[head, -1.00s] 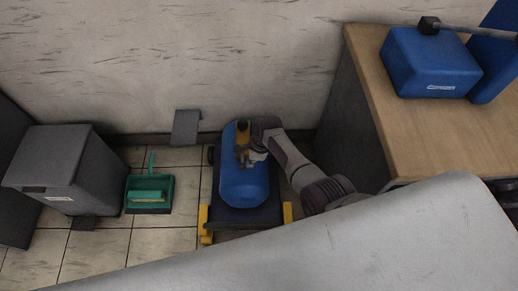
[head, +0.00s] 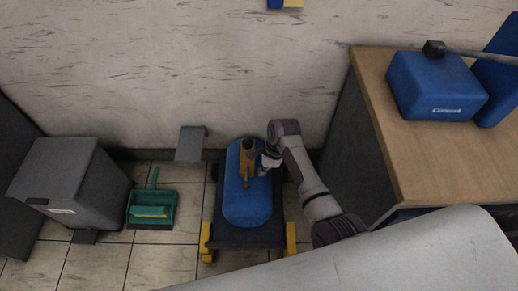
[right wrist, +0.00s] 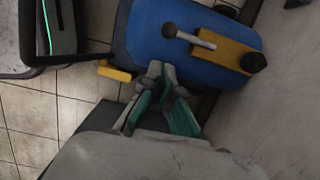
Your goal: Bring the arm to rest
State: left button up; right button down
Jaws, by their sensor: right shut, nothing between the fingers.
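A blue tank (head: 246,206) lies on a dark cart with yellow feet, on the tiled floor against the wall. A yellow fitting (head: 246,152) with a grey lever sits on its top; in the right wrist view the yellow fitting (right wrist: 232,54) also shows a dark knob. My right gripper (head: 262,166) is over the tank's right side, beside the fitting. In the right wrist view its fingertips (right wrist: 166,76) are together and empty, near the tank's edge (right wrist: 150,45). Whether they touch the tank is unclear. My left gripper is out of view.
A wooden-topped counter (head: 400,165) with a blue box (head: 436,86) stands right of my arm. A green dustpan (head: 152,212) and a grey bin (head: 70,185) stand at the left. Floor tiles between dustpan and cart are clear.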

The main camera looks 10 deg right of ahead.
jog(key=s+d+r+n+t+h, duration=0.1)
jog(key=s+d+n, duration=0.2)
jog(key=s+n, duration=0.35)
jog(key=s+d+r+n+t+h, duration=0.1)
jog(key=s+d+r+n, duration=0.15)
jog(key=s+n, duration=0.35)
jog(key=s+d+r+n+t, duration=0.1)
jog(key=s+d+r+n, duration=0.1)
jog(key=s+r+n, duration=0.95)
notch_tip(320, 180, down, 21)
jog(key=m+g, duration=0.1)
jog(key=s+f, duration=0.4)
jog(key=f, duration=0.4)
jog(key=s+f, duration=0.4)
jog(key=f, duration=0.4)
pick_arm(q)
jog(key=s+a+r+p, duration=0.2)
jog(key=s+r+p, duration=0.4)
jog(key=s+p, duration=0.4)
jog(key=p, duration=0.3)
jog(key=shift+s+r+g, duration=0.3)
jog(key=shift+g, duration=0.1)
pick_arm(e)
jog(key=s+d+r+g, duration=0.1)
jog(key=s+d+r, duration=0.1)
jog(key=s+r, duration=0.4)
jog(key=s, duration=0.5)
jog(key=shift+s+d+g+h, duration=0.2)
jog(key=shift+d+g+h, duration=0.1)
jog(key=shift+h, duration=0.1)
